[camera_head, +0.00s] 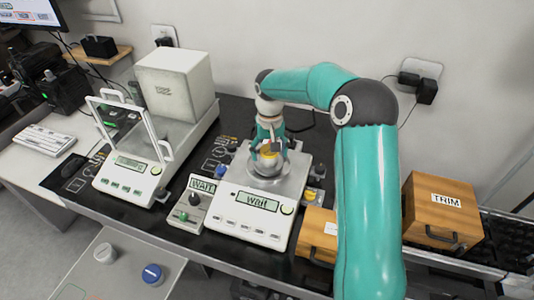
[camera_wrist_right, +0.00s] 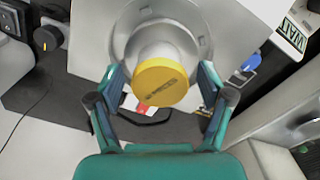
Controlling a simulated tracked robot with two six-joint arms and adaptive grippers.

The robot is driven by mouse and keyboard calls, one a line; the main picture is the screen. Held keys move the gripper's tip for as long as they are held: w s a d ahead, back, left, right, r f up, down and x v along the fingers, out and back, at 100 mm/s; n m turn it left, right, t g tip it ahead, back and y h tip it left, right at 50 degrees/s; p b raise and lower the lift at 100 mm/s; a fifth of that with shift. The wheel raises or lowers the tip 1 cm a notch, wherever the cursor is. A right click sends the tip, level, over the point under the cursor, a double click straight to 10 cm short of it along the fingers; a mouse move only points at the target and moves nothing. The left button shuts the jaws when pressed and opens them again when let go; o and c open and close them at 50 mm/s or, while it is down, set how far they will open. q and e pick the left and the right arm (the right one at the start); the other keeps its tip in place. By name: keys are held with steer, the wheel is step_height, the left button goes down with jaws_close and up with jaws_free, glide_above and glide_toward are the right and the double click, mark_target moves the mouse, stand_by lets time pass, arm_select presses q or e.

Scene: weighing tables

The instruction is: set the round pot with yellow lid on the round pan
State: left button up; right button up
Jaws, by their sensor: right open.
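The round pot with the yellow lid (camera_head: 269,155) appears to stand upright on the round pan (camera_head: 267,170) of the right-hand balance. In the right wrist view the yellow lid (camera_wrist_right: 161,84) is seen between the two fingers, with the grey round pan (camera_wrist_right: 125,38) behind it. My right gripper (camera_head: 268,150) is over the pot from above. Its fingers are open on either side of the lid, and gaps show in the right wrist view (camera_wrist_right: 166,92). The fingers partly hide the pot in the head view. My left gripper is not in view.
A second balance with a glass-like shield (camera_head: 130,165) stands left, before a white box (camera_head: 175,83). A control box (camera_head: 195,200) reads WAIT. White-lidded (camera_head: 104,253) and blue-lidded (camera_head: 152,274) pots stand in front. A wooden TRIM box (camera_head: 440,208) is at right.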

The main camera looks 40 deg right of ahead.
steer(key=shift+r, duration=0.1)
step_height(320, 180, up, 12)
stand_by(0.5)
stand_by(0.4)
